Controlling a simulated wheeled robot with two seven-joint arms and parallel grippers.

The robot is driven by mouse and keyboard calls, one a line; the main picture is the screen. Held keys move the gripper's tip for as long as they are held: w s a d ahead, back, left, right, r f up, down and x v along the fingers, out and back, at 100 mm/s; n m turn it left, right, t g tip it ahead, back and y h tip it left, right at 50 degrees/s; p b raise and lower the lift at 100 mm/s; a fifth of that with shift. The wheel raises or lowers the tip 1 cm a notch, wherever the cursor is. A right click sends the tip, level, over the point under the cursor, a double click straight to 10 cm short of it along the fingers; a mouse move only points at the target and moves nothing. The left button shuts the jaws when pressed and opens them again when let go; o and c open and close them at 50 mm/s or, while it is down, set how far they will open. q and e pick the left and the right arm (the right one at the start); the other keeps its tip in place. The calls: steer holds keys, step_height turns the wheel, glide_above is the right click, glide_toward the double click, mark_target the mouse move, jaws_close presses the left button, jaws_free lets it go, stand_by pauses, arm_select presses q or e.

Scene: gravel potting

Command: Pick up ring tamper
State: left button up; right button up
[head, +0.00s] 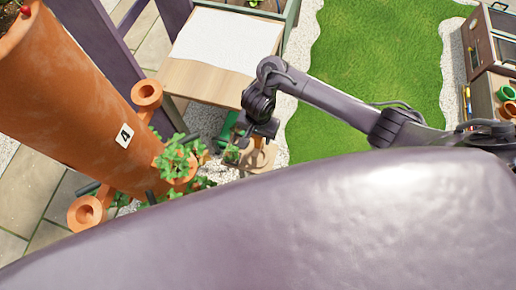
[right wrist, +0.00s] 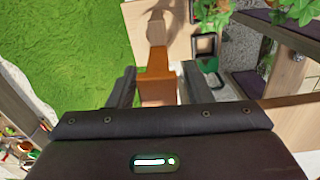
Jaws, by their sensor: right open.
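In the right wrist view, an orange-brown wooden piece (right wrist: 154,88), which looks like the ring tamper, stands between the two fingers of my right gripper (right wrist: 158,86). Its lower end is hidden behind the gripper body. In the head view my right gripper (head: 254,143) is over a small wooden surface beside the green plants, and the tamper cannot be made out clearly there. My left gripper is not in view.
A tall terracotta planter (head: 75,90) with side cups and strawberry plants (head: 178,158) stands left of my right gripper. A wooden table (head: 205,80) with a white sheet lies behind. Green lawn (head: 370,50) is open to the right. A green-and-black item (right wrist: 208,62) sits near the fingers.

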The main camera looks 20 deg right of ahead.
mark_target(258, 147)
step_height(258, 147, down, 3)
steer(key=shift+s+b, duration=0.1)
steer(key=shift+b, duration=0.2)
steer(key=c, duration=0.9)
steer(key=shift+o, duration=0.2)
steer(key=shift+r, duration=0.15)
